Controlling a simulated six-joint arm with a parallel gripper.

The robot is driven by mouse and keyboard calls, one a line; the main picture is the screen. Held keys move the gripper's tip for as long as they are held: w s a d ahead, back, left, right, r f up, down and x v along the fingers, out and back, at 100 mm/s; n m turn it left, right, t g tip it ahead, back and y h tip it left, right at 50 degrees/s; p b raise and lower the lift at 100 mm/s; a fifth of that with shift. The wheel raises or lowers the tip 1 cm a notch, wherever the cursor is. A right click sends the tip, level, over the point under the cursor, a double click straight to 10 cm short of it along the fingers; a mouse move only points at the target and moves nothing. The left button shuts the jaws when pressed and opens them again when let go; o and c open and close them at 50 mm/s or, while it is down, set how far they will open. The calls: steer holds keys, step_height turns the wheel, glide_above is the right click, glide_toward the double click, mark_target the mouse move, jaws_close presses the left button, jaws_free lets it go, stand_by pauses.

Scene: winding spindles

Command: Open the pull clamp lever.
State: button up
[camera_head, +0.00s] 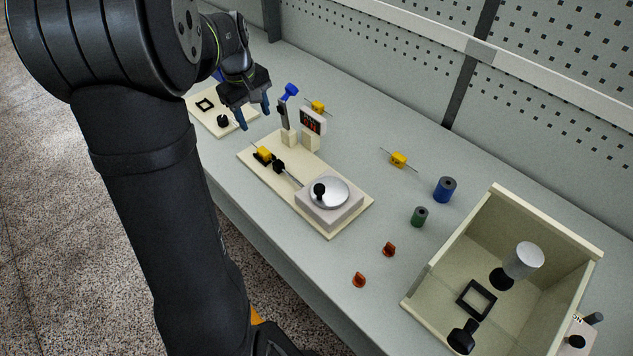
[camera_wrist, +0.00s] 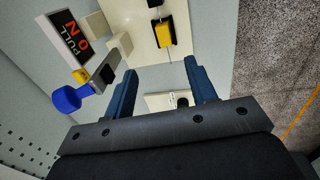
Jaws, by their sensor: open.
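The clamp lever (camera_head: 283,112) is a grey arm with a blue handle (camera_head: 290,90), standing roughly upright on a cream block at the back of the winding board. In the wrist view the blue handle (camera_wrist: 68,99) is at the left, outside my jaws.
A smaller plate (camera_head: 237,121) lies beneath my gripper.

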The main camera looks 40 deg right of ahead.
mark_target(317, 184)
step_height(317, 184, up, 10)
steer(key=a, duration=0.1)
steer(key=s+d+f+m, duration=0.1)
steer(key=s+f+m, duration=0.4)
steer(key=s+f, duration=0.1)
steer(key=s+d+f+m+y, duration=0.1)
steer(key=s+f+m, duration=0.4)
steer(key=s, duration=0.2)
steer(key=s+d+f+m, duration=0.2)
steer(key=s+f+m, duration=0.3)
steer(key=s+f, duration=0.1)
steer(key=shift+s+f, duration=0.35)
steer(key=shift+s+a+f, duration=0.1)
steer(key=n, duration=0.3)
steer(key=shift+a, duration=0.4)
steer(key=n, duration=0.2)
steer(key=shift+s+a+n, duration=0.2)
steer(key=shift+a+n, duration=0.15)
steer(key=shift+n, duration=0.05)
steer(key=n, duration=0.3)
steer(key=s+a+n, duration=0.1)
steer(key=n, duration=0.1)
steer(key=shift+d, duration=0.1)
